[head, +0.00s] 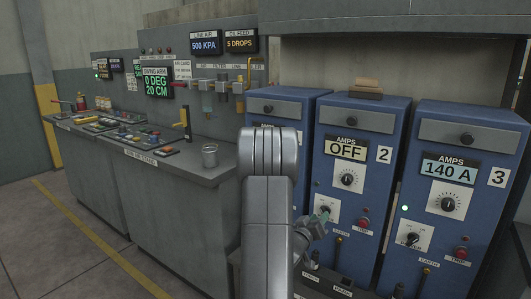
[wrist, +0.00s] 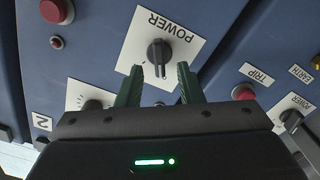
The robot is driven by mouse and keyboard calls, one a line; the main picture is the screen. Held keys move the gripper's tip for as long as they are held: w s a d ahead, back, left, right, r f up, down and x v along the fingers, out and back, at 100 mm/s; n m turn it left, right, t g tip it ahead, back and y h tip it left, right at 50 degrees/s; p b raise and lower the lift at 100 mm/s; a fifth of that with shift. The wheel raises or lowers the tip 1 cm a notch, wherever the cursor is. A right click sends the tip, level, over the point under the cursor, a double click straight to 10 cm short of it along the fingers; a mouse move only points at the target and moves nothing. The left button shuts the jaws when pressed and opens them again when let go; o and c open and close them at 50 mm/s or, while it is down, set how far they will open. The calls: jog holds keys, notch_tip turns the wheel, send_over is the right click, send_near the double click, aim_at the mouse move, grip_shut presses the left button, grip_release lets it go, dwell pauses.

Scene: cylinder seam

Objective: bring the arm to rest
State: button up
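My gripper (head: 321,217) is at the front of the middle blue cabinet (head: 325,120), marked 2, at its lower left. In the wrist view its two dark green fingers (wrist: 160,78) are open, with a gap between them and nothing held. The black power knob (wrist: 160,53) on its white plate (wrist: 135,47) lies just beyond the fingertips, in line with the gap. I cannot tell how far the tips are from the knob. Cabinet 2's display (head: 346,148) reads OFF. My grey arm stands upright in the middle of the head view and hides part of the left cabinet.
Cabinet 3 (head: 462,132) at right reads 140 A, with a green light lit. Cabinet 2's red trip button (wrist: 55,11) is near the fingers. A brown block (head: 367,88) sits on cabinet 2. Floor is clear at left.

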jog(key=v, duration=1.1)
jog(key=w+d+m+b, duration=0.1)
jog(key=w+d+m, duration=0.7)
jog(key=w, duration=0.3)
jog(key=shift+w+d+m, duration=0.15)
jog(key=shift+w+m, duration=0.25)
jog(key=shift+m, duration=0.3)
jog(key=shift+r, duration=0.15)
